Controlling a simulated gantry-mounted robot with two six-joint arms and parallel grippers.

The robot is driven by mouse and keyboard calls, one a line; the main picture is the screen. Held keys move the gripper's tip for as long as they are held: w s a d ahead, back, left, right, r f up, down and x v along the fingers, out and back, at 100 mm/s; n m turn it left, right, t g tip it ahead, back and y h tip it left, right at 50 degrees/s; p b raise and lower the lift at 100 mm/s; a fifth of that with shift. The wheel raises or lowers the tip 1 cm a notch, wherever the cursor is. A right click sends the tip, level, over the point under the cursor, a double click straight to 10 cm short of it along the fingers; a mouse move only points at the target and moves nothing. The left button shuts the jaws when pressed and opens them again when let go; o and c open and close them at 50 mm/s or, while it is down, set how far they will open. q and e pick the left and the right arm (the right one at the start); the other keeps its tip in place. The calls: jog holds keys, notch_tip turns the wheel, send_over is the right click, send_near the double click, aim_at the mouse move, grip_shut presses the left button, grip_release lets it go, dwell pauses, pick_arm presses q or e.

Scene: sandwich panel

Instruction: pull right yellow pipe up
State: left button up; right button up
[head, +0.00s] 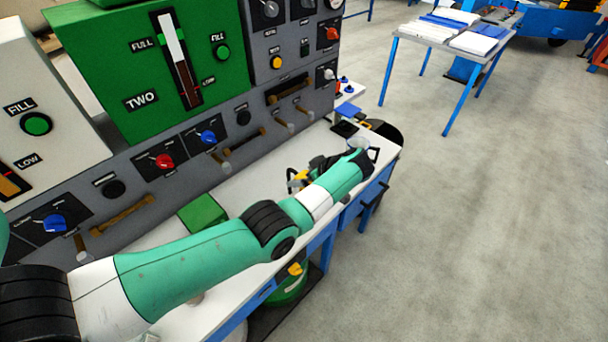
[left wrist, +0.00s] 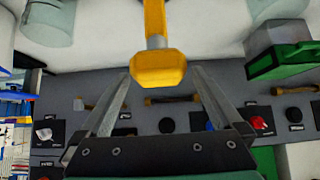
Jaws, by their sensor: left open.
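A yellow pipe (left wrist: 155,25) comes down from the top middle of the left wrist view and ends in a blocky yellow head (left wrist: 157,67). My left gripper (left wrist: 161,78) is open, with one finger on each side of that head. Gaps show between the head and both fingers, so it is not gripped. In the head view my left gripper (head: 296,178) is over the white bench by the panel, with a small yellow part (head: 300,175) beside it. Most of the pipe is hidden there. My right gripper is not in view.
The grey panel (head: 262,105) with knobs and brown handles runs along the bench's back. A green block (head: 203,213) sits on the bench under my left arm. A clear container (head: 358,145) stands near the bench's right end. Open floor lies to the right.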

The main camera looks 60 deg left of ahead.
pick_arm(q)
jog(key=p+v, duration=0.3)
jog(key=v, duration=0.8)
jog(key=shift+d+r+p, duration=0.2)
jog(key=shift+p, duration=0.15)
jog(key=shift+w+d, duration=0.1)
jog(key=shift+w, duration=0.05)
